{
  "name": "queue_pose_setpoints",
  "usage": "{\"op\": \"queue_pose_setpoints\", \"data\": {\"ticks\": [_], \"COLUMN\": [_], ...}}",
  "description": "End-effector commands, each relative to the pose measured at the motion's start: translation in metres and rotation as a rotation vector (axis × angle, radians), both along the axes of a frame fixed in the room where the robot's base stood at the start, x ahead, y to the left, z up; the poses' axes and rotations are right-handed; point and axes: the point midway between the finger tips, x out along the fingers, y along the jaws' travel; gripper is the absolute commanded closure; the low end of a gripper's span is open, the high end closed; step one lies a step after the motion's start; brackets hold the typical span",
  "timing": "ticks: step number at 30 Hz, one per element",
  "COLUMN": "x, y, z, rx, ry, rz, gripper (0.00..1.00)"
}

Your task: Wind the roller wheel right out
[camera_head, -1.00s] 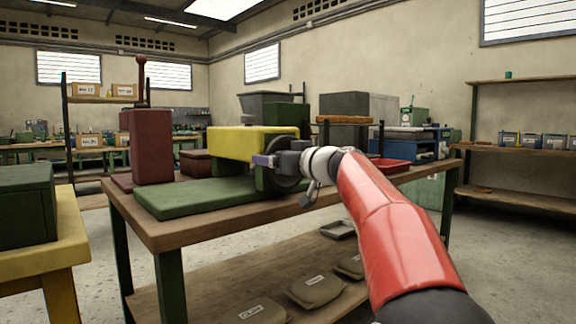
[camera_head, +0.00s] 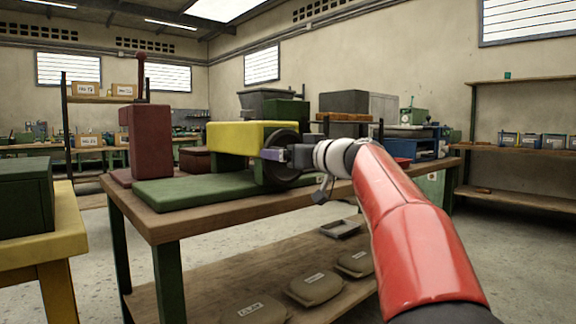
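The sheet roller on the bench has a yellow block (camera_head: 236,138) over a green base plate (camera_head: 200,191). A dark round wheel (camera_head: 285,177) stands on its near right end, with its upper and lower rim showing. My gripper (camera_head: 268,154) is at the wheel's face, coming in from the right. A small purple-grey piece at its tip lies across the wheel and hides its middle. I cannot tell whether the fingers are shut on a handle or open around it.
The wooden bench (camera_head: 185,225) carries a dark red block (camera_head: 150,145) at left and grey and green boxes behind. A yellow table (camera_head: 62,230) with a green box stands at left. Beige bags (camera_head: 314,288) lie on the lower shelf. Floor is clear at right.

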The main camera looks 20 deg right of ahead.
Motion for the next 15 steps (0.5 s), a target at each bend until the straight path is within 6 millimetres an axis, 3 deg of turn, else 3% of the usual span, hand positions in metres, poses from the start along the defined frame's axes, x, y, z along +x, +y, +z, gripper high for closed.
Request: {"op": "queue_pose_setpoints", "data": {"ticks": [15], "x": [-0.047], "y": [-0.017], "z": [0.001], "rx": [0.0], "ry": [0.0], "rz": [-0.002], "gripper": [0.09]}}
